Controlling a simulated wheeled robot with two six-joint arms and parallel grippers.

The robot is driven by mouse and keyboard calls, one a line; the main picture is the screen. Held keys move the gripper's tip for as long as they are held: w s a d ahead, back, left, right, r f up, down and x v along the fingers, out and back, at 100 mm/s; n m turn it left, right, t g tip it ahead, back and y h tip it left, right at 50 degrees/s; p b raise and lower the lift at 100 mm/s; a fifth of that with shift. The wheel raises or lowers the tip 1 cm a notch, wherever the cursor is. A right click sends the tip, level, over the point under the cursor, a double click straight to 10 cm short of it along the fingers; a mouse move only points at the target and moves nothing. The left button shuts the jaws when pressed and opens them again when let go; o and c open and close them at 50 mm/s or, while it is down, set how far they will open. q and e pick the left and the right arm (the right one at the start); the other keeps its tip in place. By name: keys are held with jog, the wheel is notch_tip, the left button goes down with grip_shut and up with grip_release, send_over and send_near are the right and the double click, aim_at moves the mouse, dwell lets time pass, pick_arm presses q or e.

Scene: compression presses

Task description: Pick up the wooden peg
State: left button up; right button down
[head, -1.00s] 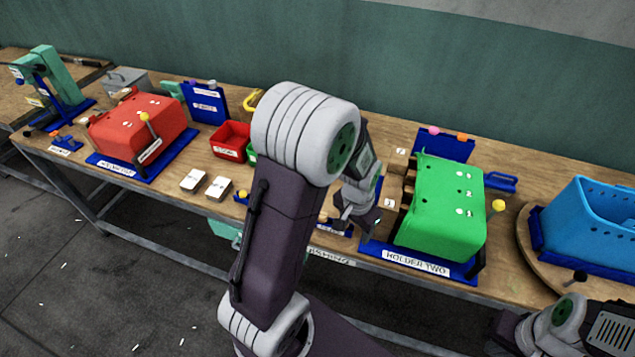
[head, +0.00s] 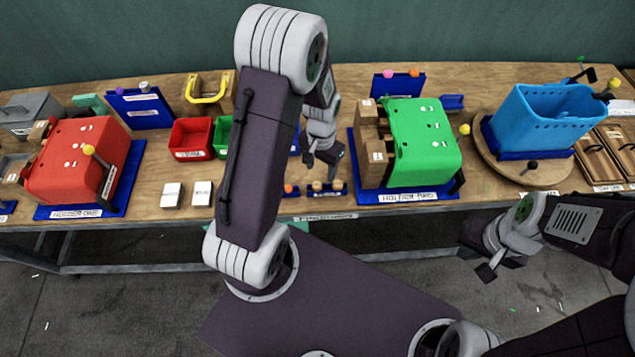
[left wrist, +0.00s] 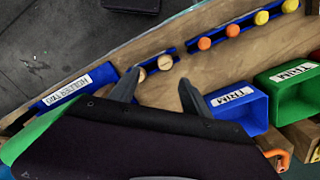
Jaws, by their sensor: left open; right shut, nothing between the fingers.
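Two tan wooden pegs stand upright in a small blue rack at the bench's front edge in the head view, one peg (head: 317,186) beside the other (head: 338,185). Their round tops also show in the left wrist view, one peg (left wrist: 165,62) just beyond the gap between my fingertips. My left gripper (head: 322,157) is above and behind the rack, pointing down. In the left wrist view its two fingers (left wrist: 157,78) are spread apart with nothing held. My right gripper (head: 487,270) hangs low in front of the bench, shut and empty.
Green holder two (head: 425,140) stands right of the pegs, with wooden blocks at its left side. An orange peg (head: 289,188) stands left of them. Red holder one (head: 75,160), a red bin (head: 192,138) and white blocks are further left. A blue basket (head: 545,118) is at right.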

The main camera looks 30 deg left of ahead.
aim_at(317, 184)
pick_arm(q)
jog(key=f, duration=0.1)
jog(key=a+f, duration=0.1)
jog(key=f, duration=0.1)
jog(key=shift+s+f+p, duration=0.2)
jog(key=shift+f+p, duration=0.05)
jog(key=shift+p, duration=0.05)
jog(key=shift+f, duration=0.25)
jog(key=shift+w+d, duration=0.1)
jog(key=shift+w, duration=0.05)
notch_tip(317, 184, down, 5)
jog(key=shift+r+p, duration=0.1)
jog(key=shift+p, duration=0.6)
jog(key=shift+a+f, duration=0.25)
jog(key=shift+d+r, duration=0.1)
jog(key=shift+d, duration=0.05)
jog(key=c, duration=1)
grip_shut()
pick_arm(e)
jog(key=shift+s+a+r, duration=0.1)
jog(key=shift+a+r, duration=0.1)
jog(key=shift+r, duration=0.35)
jog(key=shift+a+r, duration=0.15)
jog(key=shift+r, duration=0.35)
